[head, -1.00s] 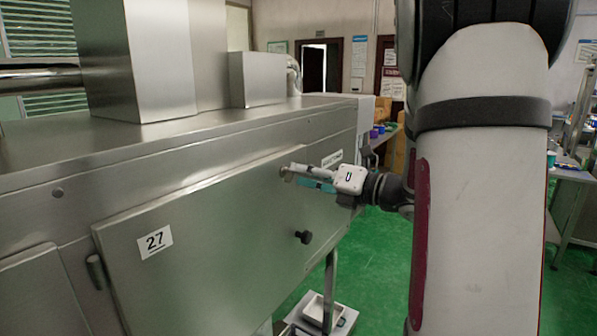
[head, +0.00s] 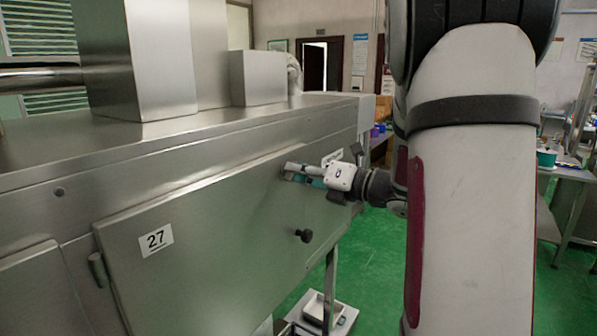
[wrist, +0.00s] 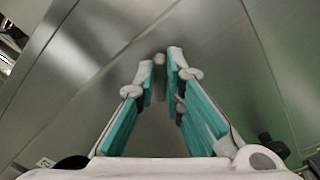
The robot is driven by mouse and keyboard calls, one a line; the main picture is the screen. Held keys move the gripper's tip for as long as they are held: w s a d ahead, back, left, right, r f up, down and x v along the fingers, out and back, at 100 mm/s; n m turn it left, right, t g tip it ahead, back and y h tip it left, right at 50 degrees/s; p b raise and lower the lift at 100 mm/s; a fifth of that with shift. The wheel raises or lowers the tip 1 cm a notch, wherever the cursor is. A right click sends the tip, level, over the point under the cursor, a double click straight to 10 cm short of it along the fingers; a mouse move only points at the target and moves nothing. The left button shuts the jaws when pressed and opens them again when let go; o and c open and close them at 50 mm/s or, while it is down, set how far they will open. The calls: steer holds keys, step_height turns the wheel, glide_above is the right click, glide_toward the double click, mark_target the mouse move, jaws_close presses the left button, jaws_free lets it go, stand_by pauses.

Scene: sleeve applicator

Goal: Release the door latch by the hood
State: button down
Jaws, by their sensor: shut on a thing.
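The steel hood's door (head: 210,240) carries a "27" label and is flush with the hood front as far as I can see. The latch is a small metal piece near the door's upper right; in the head view my fingers mostly hide it. In the wrist view the latch (wrist: 160,88) shows as a narrow metal piece between my two teal-padded fingers. My gripper (head: 289,171) is shut on it, reaching in from the right; the fingers also show in the wrist view (wrist: 161,62).
A black knob (head: 303,236) sticks out of the door below my gripper. A hinge (head: 97,270) is at the door's left edge. Green floor (head: 385,250) is open to the right. A side table (head: 572,172) stands at far right.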

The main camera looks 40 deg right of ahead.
steer(key=shift+n+b, duration=0.3)
steer(key=shift+a+n+b, duration=0.15)
steer(key=shift+n+b, duration=3.1)
steer(key=shift+n, duration=0.35)
steer(key=shift+s, duration=0.1)
steer(key=c, duration=1.7)
jaws_free()
steer(key=shift+s, duration=0.1)
